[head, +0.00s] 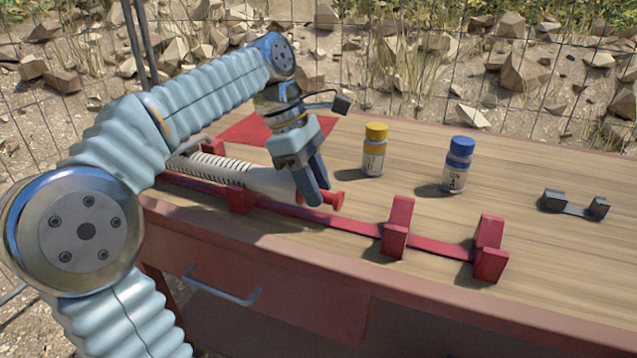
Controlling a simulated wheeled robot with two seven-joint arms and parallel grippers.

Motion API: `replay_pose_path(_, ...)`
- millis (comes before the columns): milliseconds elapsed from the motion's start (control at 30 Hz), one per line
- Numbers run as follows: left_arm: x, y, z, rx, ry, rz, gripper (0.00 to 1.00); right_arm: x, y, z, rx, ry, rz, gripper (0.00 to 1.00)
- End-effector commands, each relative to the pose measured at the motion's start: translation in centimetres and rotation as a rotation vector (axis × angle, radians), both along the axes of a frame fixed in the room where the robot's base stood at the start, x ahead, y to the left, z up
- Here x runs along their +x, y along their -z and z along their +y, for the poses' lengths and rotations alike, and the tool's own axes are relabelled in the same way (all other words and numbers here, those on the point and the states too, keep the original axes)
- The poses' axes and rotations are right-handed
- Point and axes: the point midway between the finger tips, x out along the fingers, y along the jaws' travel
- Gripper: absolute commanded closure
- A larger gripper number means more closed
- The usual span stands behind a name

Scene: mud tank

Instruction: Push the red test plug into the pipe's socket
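The red test plug (337,200) lies level at the right end of the pale pipe (262,179), with its wide head facing right. My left gripper (314,190) points down over the plug, one finger on its near side and one on its far side. The fingers look closed on the plug's stem. They hide the place where plug and pipe socket meet, so I cannot tell how deep the plug sits. The pipe has a ribbed section on its left and rests along a red rack (340,225). My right gripper is not in view.
Two upright red rack posts (398,228) and (490,248) stand to the right of the plug. A yellow-capped bottle (374,160) and a blue-capped bottle (456,175) stand behind. A dark bracket (575,205) lies at the right. A red mat (250,131) lies behind the pipe.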

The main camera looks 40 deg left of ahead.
Motion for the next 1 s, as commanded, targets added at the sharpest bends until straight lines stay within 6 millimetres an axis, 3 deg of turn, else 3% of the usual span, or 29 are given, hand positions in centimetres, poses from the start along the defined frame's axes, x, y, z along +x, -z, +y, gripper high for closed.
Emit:
replay_pose_path(33,0.0,0.0,0.0,0.000,0.000,0.000,0.61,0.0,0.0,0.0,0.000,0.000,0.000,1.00)
replay_pose_path(133,0.0,0.0,0.0,0.000,0.001,0.000,0.48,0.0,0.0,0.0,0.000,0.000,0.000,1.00)
replay_pose_path(467,0.0,-0.3,0.1,0.000,0.001,-0.001,0.48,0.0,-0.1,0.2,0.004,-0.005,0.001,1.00)
replay_pose_path(567,-0.1,-1.6,0.6,0.000,-0.001,-0.002,0.48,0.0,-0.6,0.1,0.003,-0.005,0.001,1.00)
replay_pose_path(900,-0.7,-8.9,3.5,0.001,0.000,-0.003,0.48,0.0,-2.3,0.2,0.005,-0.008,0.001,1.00)
replay_pose_path(1000,-0.8,-9.8,3.9,0.000,0.001,-0.001,0.48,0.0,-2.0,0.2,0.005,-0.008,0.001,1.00)
